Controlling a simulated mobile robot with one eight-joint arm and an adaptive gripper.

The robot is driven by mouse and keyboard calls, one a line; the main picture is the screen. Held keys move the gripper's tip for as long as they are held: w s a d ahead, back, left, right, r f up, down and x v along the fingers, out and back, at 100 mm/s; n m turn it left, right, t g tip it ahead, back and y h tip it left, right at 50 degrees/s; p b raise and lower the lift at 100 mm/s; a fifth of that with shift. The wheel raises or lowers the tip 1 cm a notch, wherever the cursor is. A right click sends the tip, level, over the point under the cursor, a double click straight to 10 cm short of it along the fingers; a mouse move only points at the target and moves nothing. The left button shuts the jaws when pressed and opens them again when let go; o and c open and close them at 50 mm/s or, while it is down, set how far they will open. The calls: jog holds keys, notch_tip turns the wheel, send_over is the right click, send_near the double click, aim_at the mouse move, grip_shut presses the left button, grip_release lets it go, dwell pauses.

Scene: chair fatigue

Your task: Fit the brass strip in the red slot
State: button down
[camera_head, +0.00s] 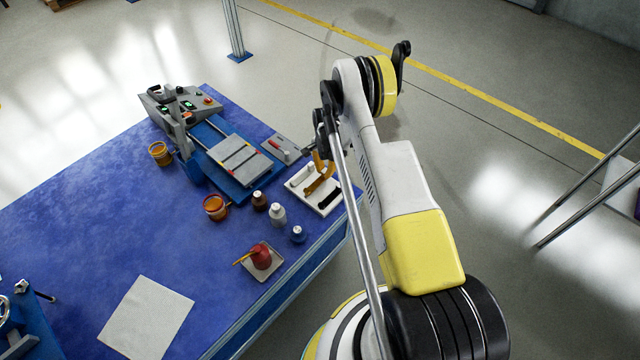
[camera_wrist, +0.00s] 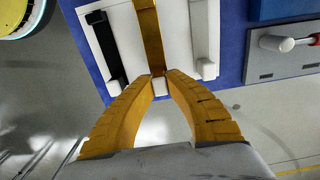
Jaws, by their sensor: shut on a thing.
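The brass strip (camera_wrist: 150,30) runs up from between my fingertips in the wrist view, over the white tray. My gripper (camera_wrist: 159,76) has its orange fingers closed on the strip's near end. Whether the strip is still touching the tray cannot be told. In the head view my gripper (camera_head: 318,182) is over the white tray (camera_head: 333,209) at the table's right edge, and the strip is not distinguishable from the orange fingers. A grey plate (camera_head: 240,160) on the blue machine carries thin dark and reddish lines; which is the red slot is too small to tell.
A black strip (camera_wrist: 107,47) and a white piece (camera_wrist: 204,35) lie either side of the brass strip. A grey board with a red-handled tool (camera_head: 275,145) lies between tray and machine. Bottles (camera_head: 278,215) and amber jars (camera_head: 215,207) stand nearby.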

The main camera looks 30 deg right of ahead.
jog(key=shift+r, duration=0.15)
jog(key=shift+r+p, duration=0.7)
jog(key=shift+r, duration=1.25)
